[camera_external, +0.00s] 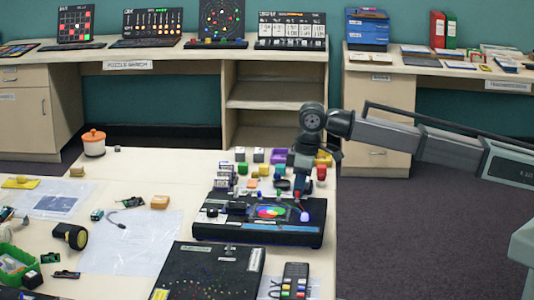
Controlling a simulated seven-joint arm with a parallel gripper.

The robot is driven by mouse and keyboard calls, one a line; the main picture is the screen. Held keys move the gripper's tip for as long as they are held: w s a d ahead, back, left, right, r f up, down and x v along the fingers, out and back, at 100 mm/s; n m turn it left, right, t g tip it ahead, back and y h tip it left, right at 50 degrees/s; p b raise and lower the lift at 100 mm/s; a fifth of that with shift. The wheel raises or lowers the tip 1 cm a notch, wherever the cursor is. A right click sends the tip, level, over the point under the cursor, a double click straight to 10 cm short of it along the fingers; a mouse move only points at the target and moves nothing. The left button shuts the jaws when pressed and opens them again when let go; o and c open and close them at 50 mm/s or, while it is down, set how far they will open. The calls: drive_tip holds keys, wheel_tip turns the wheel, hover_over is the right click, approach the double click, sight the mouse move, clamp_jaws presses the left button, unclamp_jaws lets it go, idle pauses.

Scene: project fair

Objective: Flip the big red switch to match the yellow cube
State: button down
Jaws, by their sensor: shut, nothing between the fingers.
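A black console (258,234) lies near the right edge of the front table, with a round multicoloured disc (270,212) on top. A small light-coloured knob (304,216) stands at its right side. My gripper (301,193) points down over the console's back right part, shut, with nothing visible in it. Red shows close to the fingertips; I cannot tell whether it is the big red switch, its position, or whether I touch it.
A second black board (208,272) and a remote-like keypad (294,280) lie in front of the console. A purple tray (279,156) and a red block (321,173) stand near the arm. An orange-lidded jar (93,143) is at the back left. The table's back middle is mostly clear.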

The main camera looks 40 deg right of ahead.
drive_tip(key=shift+s+a, duration=0.25)
drive_tip(key=shift+r, duration=0.15)
wheel_tip(320, 180, up, 7)
drive_tip(key=shift+w+d, duration=0.25)
idle(0.9)
drive_tip(key=shift+f, duration=0.2)
